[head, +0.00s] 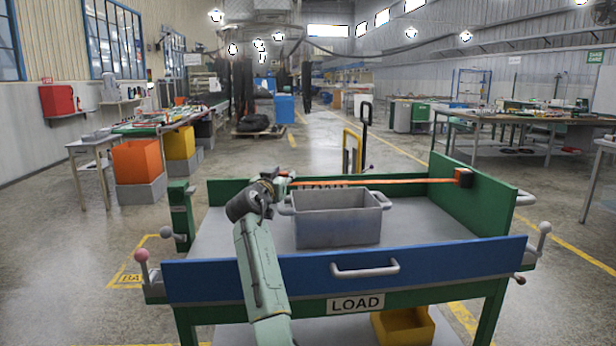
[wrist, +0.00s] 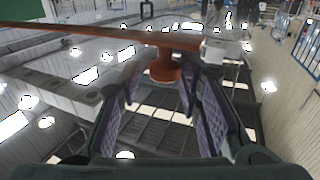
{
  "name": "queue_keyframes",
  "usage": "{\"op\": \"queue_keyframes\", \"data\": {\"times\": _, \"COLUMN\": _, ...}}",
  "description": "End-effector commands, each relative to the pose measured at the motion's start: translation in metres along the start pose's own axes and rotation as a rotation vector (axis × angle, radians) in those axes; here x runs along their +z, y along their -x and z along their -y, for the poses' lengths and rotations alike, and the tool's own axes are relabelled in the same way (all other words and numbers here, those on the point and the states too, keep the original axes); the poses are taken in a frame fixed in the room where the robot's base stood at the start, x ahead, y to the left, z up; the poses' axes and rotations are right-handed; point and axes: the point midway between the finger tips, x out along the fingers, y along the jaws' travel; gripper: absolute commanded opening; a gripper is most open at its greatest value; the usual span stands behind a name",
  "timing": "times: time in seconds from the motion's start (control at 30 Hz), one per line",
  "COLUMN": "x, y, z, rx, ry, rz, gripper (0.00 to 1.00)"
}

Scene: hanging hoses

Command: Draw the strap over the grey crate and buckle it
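The orange strap (head: 400,182) runs straight from an orange-and-black anchor (head: 463,177) on the right green panel to my gripper (head: 278,187), passing above the far part of the grey crate (head: 337,224). The open crate stands upright on the cart's bed, and my gripper is at its upper left. In the wrist view the strap (wrist: 95,33) crosses beyond the fingers, with a light grey piece (wrist: 214,47) at its right end. Its orange pull tab (wrist: 163,68) sits between the fingertips of my gripper (wrist: 160,85). A green post (head: 181,212) stands at the left; no buckle is clearly discernible there.
The green cart has a blue front panel (head: 440,262) with a grey handle (head: 365,269) and a LOAD sign. Levers with ball knobs (head: 142,255) stick out at the front corners. The bed (head: 425,218) is bare right of the crate.

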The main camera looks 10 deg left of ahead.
Motion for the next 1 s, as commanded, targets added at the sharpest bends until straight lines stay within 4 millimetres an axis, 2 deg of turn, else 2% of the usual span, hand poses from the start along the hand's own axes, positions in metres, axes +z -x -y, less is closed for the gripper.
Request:
{"op": "queue_keyframes", "data": {"times": 0.03, "x": 0.0, "y": -0.005, "z": -0.013, "rx": 0.005, "ry": 0.0, "rz": 0.001, "gripper": 0.31}}
{"op": "queue_keyframes", "data": {"times": 0.1, "x": -0.001, "y": -0.01, "z": -0.025, "rx": 0.005, "ry": 0.0, "rz": 0.001, "gripper": 0.31}}
{"op": "queue_keyframes", "data": {"times": 0.4, "x": 0.0, "y": -0.021, "z": -0.064, "rx": 0.003, "ry": -0.001, "rz": 0.001, "gripper": 0.31}}
{"op": "queue_keyframes", "data": {"times": 0.6, "x": 0.0, "y": -0.022, "z": -0.07, "rx": 0.002, "ry": 0.0, "rz": 0.0, "gripper": 0.31}}
{"op": "queue_keyframes", "data": {"times": 1.0, "x": 0.001, "y": -0.018, "z": -0.07, "rx": 0.001, "ry": -0.001, "rz": -0.001, "gripper": 0.31}}
